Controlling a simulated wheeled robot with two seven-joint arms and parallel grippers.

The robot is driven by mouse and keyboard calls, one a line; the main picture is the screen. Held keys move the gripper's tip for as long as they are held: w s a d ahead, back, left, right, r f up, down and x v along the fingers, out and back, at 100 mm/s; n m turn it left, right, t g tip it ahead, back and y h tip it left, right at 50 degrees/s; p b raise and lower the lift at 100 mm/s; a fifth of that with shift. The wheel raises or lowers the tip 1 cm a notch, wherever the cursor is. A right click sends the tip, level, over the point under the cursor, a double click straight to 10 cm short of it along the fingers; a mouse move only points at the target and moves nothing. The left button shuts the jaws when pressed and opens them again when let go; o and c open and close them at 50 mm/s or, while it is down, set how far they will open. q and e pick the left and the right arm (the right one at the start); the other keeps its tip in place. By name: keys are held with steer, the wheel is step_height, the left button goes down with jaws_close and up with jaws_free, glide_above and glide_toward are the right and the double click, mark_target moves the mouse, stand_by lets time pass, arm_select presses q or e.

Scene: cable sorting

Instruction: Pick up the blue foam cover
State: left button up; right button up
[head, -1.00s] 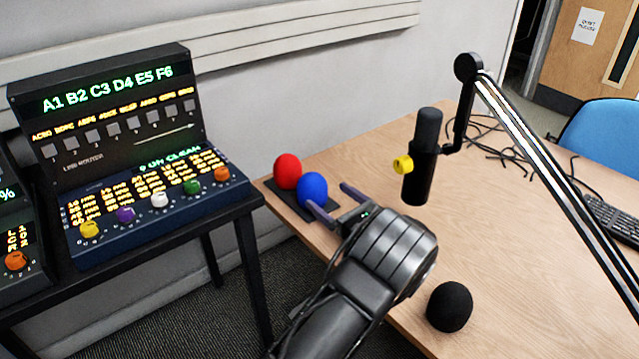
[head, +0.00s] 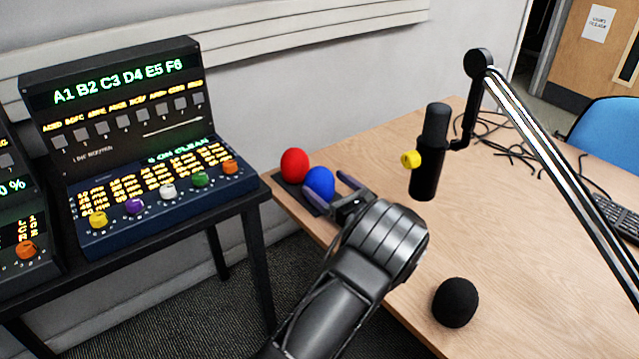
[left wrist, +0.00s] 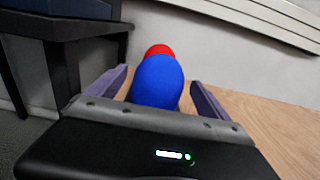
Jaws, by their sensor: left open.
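The blue foam cover (head: 319,182) is an egg-shaped piece on a dark tray (head: 283,187) at the desk's left corner. My left gripper (head: 331,196) is open beside it, reaching in from the front right. In the left wrist view, the blue cover (left wrist: 158,82) shows between the two purple fingers of the open left gripper (left wrist: 158,92). The near finger passes close to the cover in the head view; contact cannot be told. The cover's lower part is hidden. My right gripper is not in view.
A red foam cover (head: 295,165) stands just behind the blue one. A black foam cover (head: 455,302) lies near the desk's front edge. A microphone (head: 428,155) hangs from a boom arm (head: 560,165). The mixer (head: 150,195) is on a side table.

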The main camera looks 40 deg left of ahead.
mark_target(319, 172)
arm_select(q)
steer(key=x, duration=0.3)
steer(key=shift+w+a+f, duration=0.1)
steer(key=shift+a, duration=0.15)
steer(key=shift+c, duration=0.4)
steer(key=c, duration=1.3)
steer(key=shift+r, duration=0.65)
steer(key=shift+s+d+r, duration=0.1)
steer(key=shift+s+r, duration=0.1)
steer(key=shift+r, duration=0.35)
steer(key=shift+s+d+r, duration=0.15)
steer(key=shift+s+r, duration=0.05)
steer(key=shift+r, duration=0.35)
steer(key=s+d, duration=0.2)
steer(key=s, duration=0.3)
steer(key=s+d, duration=0.2)
steer(key=s, duration=0.3)
steer(key=s+d+p, duration=0.1)
steer(key=s+d, duration=0.2)
steer(key=s, duration=0.2)
steer(key=shift+s, duration=0.3)
